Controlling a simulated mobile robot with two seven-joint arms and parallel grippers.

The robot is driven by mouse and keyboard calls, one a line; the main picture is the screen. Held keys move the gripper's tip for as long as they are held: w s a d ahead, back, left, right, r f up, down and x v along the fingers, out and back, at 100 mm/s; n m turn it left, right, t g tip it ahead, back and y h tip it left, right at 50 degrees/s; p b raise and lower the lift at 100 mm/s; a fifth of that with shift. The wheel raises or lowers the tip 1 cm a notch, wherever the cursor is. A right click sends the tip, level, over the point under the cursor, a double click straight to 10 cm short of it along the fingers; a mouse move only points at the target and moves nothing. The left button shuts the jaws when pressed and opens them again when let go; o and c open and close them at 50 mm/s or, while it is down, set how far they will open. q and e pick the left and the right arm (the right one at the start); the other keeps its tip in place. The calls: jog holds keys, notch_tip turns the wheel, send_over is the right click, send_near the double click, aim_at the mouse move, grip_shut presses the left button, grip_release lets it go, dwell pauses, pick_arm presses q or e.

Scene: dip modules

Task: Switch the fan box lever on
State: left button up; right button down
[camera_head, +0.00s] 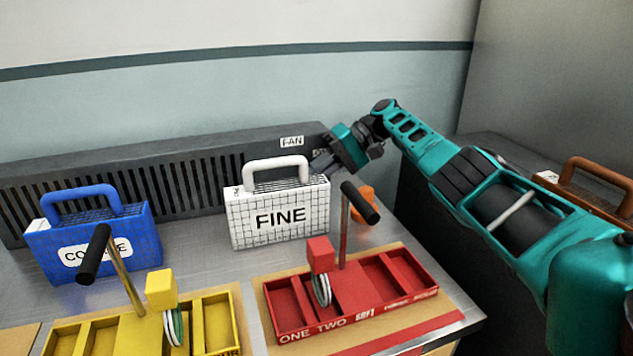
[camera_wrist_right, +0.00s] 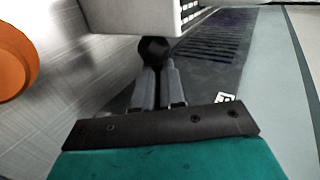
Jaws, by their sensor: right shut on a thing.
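The fan box (camera_head: 207,149) is the long dark grey vented unit along the back wall, with a "FAN" label (camera_head: 291,142) on top near its right end. My right gripper (camera_head: 318,164) is at that right end, just behind and right of the white case. In the right wrist view my right gripper (camera_wrist_right: 158,72) has its fingers closed on a black faceted knob (camera_wrist_right: 153,49), which looks like the lever's end. In the head view the lever is hidden by the gripper and case. A second small label by the gripper is partly covered. My left gripper is out of view.
The white "FINE" case (camera_head: 305,199) stands close to the gripper. A blue case (camera_head: 135,235) stands left. Red (camera_head: 400,279) and yellow (camera_head: 222,325) trays with upright handles are in front. An orange object (camera_head: 363,204) and a brown case (camera_head: 590,197) are at right.

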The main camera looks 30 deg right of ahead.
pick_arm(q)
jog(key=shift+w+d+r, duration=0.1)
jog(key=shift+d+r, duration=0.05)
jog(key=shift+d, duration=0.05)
pick_arm(e)
jog(key=shift+s+a+f, duration=0.1)
jog(key=shift+s+f, duration=0.1)
jog(key=shift+f, duration=0.15)
jog(key=c, duration=1.4)
grip_release()
jog(key=o, duration=0.3)
jog(key=shift+s+r, duration=0.1)
jog(key=shift+r, duration=0.15)
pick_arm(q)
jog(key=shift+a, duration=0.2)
pick_arm(e)
jog(key=shift+r, duration=0.15)
